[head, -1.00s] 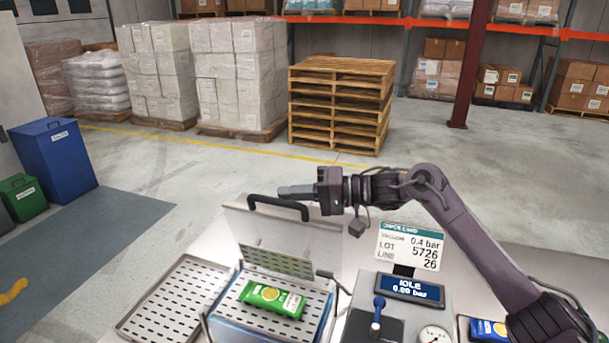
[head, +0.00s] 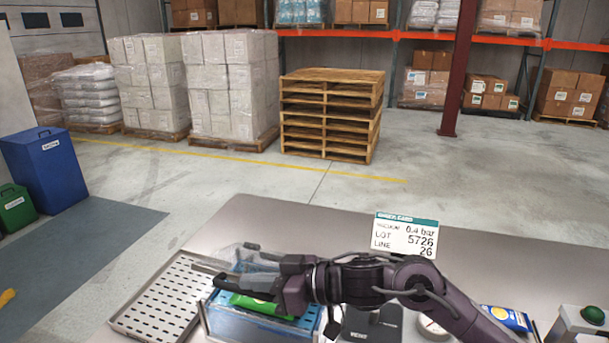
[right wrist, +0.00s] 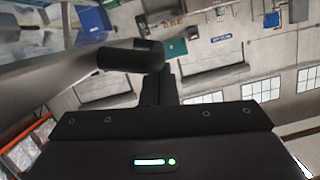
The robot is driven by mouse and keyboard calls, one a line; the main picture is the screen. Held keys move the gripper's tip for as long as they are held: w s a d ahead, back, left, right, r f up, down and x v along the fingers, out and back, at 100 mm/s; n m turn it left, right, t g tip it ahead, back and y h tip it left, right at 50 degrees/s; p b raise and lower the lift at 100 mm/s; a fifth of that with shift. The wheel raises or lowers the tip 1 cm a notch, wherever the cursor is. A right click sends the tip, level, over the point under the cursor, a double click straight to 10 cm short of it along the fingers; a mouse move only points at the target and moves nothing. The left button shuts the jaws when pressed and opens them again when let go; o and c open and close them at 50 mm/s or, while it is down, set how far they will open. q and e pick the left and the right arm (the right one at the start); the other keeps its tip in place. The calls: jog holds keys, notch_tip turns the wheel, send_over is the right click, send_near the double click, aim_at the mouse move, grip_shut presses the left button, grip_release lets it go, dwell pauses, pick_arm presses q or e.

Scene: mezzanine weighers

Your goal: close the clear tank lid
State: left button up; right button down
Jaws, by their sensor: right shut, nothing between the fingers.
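The clear tank (head: 250,326) stands on the steel table at the lower middle of the head view, with a green pouch (head: 262,305) inside. Its see-through lid (head: 238,257) is now low over the tank, partly hidden by my right gripper; whether it touches the rim cannot be told. My right gripper (head: 215,272) reaches in from the right, over the tank, with its fingers pointing left. It is shut with nothing held, close to the lid's dark handle (head: 243,288). A dark bar also shows close up in the right wrist view (right wrist: 130,56). My left gripper is not in view.
A perforated tray (head: 160,297) lies left of the tank. A check card (head: 406,235) stands behind my right arm, which hides much of the control unit. A blue packet (head: 508,318) and a green button box (head: 592,318) are at right.

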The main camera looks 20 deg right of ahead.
notch_tip(320, 180, down, 9)
jog(key=s+a+n+t+b, duration=0.1)
jog(key=s+n+b, duration=0.1)
jog(key=b, duration=0.3)
jog(key=shift+s+a+f+n+h, duration=0.2)
jog(key=shift+s+a+n+h, duration=0.05)
jog(key=shift+a+n+h, duration=0.1)
jog(key=shift+s+f, duration=0.1)
jog(key=shift+f, duration=0.15)
